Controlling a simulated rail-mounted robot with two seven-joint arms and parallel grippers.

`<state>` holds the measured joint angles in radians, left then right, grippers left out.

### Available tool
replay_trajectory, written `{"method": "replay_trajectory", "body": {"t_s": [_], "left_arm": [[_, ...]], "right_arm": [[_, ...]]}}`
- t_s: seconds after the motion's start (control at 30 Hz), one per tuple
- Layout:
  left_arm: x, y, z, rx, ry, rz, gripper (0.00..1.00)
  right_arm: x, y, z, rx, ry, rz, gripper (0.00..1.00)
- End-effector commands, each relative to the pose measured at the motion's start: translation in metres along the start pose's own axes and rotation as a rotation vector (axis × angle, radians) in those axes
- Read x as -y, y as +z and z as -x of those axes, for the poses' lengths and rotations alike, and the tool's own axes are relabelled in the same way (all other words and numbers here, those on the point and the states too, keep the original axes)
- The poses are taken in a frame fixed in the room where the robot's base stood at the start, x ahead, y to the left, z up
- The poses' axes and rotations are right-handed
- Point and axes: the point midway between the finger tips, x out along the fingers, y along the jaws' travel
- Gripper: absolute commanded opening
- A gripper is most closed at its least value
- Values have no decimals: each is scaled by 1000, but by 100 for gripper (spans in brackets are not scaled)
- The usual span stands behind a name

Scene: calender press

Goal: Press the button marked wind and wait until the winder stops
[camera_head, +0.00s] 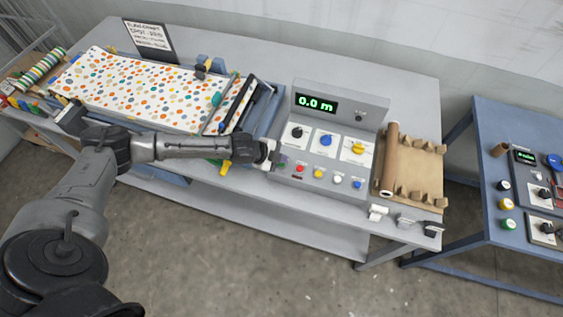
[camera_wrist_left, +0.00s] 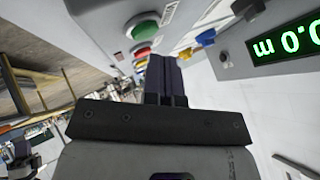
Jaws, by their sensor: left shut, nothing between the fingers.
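The grey control box (camera_head: 338,130) stands on the bench; its green display (camera_head: 316,103) reads 0.0 m. A row of buttons runs along its lower front: red (camera_head: 300,168), yellow (camera_head: 319,173), white (camera_head: 338,179) and blue (camera_head: 357,184). A green button (camera_wrist_left: 142,27) shows large in the left wrist view. I cannot read any button's label. My left gripper (camera_head: 270,152) is shut and empty at the box's left end, and partly hides the green button in the head view. In the wrist view its fingertips (camera_wrist_left: 163,62) are close to the red button (camera_wrist_left: 141,52); contact is unclear.
Black, blue and yellow knobs (camera_head: 358,148) sit above the buttons. Dotted sheet (camera_head: 150,88) lies on the machine to the left. A brown roll (camera_head: 389,158) rests right of the box beside a cardboard holder (camera_head: 417,175). A blue table (camera_head: 520,130) stands far right.

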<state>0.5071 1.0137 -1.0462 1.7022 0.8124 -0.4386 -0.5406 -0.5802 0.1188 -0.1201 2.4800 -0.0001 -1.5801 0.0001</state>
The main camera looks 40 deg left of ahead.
Motion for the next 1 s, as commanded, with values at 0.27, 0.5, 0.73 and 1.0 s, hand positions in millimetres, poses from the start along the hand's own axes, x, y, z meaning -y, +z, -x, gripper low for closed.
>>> {"method": "replay_trajectory", "body": {"t_s": [0.27, 0.5, 0.73, 1.0], "left_arm": [[-4, 4, -6, -1, 1, 0, 0], [-4, 4, -6, 0, 1, 0, 0], [-5, 4, -6, 0, 1, 0, 0], [-6, 6, -8, 0, 1, 0, 0]], "right_arm": [[1, 0, -2, 0, -3, -4, 0], [1, 0, -2, 0, -3, -3, 0], [0, 1, -2, 0, 1, 2, 0], [-2, 1, -3, 1, 5, 6, 0]]}}
